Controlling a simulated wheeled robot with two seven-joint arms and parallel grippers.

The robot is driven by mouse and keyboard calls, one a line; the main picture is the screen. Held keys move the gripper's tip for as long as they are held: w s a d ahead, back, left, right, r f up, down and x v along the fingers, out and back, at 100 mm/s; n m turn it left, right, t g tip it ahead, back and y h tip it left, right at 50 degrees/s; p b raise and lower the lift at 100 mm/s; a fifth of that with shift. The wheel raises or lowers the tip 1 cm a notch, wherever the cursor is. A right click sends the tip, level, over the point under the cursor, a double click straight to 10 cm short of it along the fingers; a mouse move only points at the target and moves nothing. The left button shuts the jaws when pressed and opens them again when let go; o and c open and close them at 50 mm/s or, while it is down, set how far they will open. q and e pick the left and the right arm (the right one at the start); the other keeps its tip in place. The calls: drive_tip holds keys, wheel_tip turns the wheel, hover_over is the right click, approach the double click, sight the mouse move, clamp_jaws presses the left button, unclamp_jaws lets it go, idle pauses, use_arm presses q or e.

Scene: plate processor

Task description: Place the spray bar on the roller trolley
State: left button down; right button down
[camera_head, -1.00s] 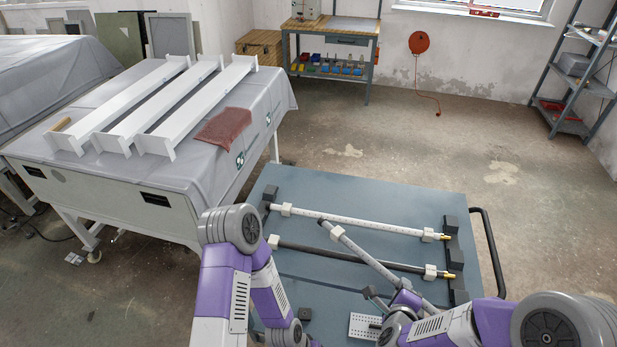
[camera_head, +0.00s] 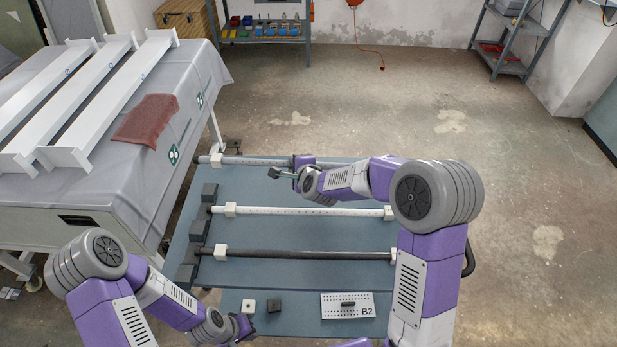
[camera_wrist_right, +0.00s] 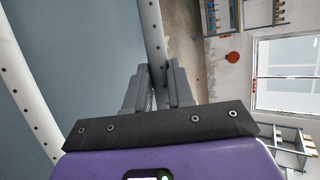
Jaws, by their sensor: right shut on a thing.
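A white perforated spray bar (camera_head: 245,161) with a pale collar near its left end lies level along the far edge of the blue-grey roller trolley (camera_head: 290,232). My right gripper (camera_head: 302,163) is shut on it; the right wrist view shows the fingers (camera_wrist_right: 154,88) around the bar (camera_wrist_right: 148,30). I cannot tell whether the bar touches the trolley. A second white bar (camera_head: 300,211) and a dark bar (camera_head: 310,255) lie parallel on the trolley, nearer me. My left gripper (camera_head: 243,328) is low by the trolley's near edge, apart from the bars; its jaws are unclear.
Dark support blocks (camera_head: 209,192) stand along the trolley's left side. A perforated plate marked B2 (camera_head: 348,306) and small blocks (camera_head: 274,305) lie near its front. A draped table (camera_head: 180,165) with white beams and a red cloth (camera_head: 147,119) stands left.

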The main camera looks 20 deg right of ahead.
drive_tip(key=w+d+r, duration=0.2)
drive_tip(key=w+d, duration=0.2)
drive_tip(key=d, duration=0.2)
wheel_tip(320, 180, down, 10)
drive_tip(key=b, duration=0.3)
drive_tip(key=shift+w, duration=0.1)
drive_tip(key=shift+r, duration=0.1)
